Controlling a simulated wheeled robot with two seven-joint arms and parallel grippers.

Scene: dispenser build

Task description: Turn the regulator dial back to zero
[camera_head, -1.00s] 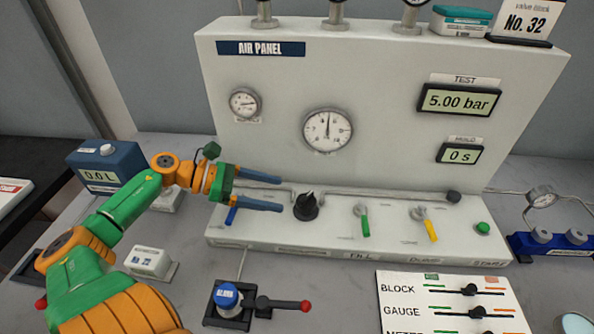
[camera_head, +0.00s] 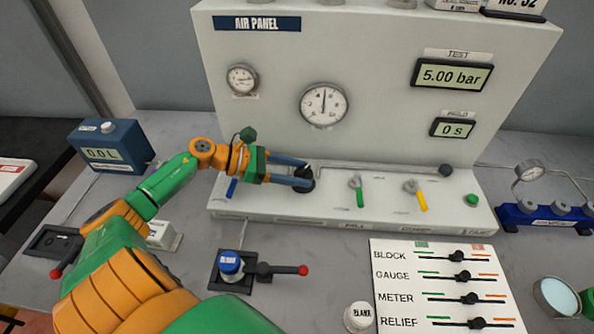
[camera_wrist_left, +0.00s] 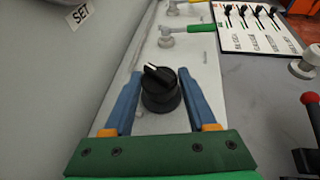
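The regulator dial (camera_head: 303,179) is a black knob on the ledge of the grey air panel (camera_head: 262,203). In the left wrist view the dial (camera_wrist_left: 161,92) has a pointer with a white line on top and stands between my finger tips. My left gripper (camera_head: 303,175) is open, with one blue finger on each side of the dial. The TEST display (camera_head: 451,76) reads 5.00 bar and the HOLD display (camera_head: 453,128) reads 0 s. The large gauge (camera_head: 324,104) has its needle near the top. My right gripper is out of view.
On the ledge stand a blue lever (camera_head: 232,187), a green-handled valve (camera_head: 359,194), a yellow-handled valve (camera_head: 420,200) and a green button (camera_head: 472,200). A blue-capped block with a red-tipped lever (camera_head: 304,270) and a white slider board (camera_head: 387,281) lie in front.

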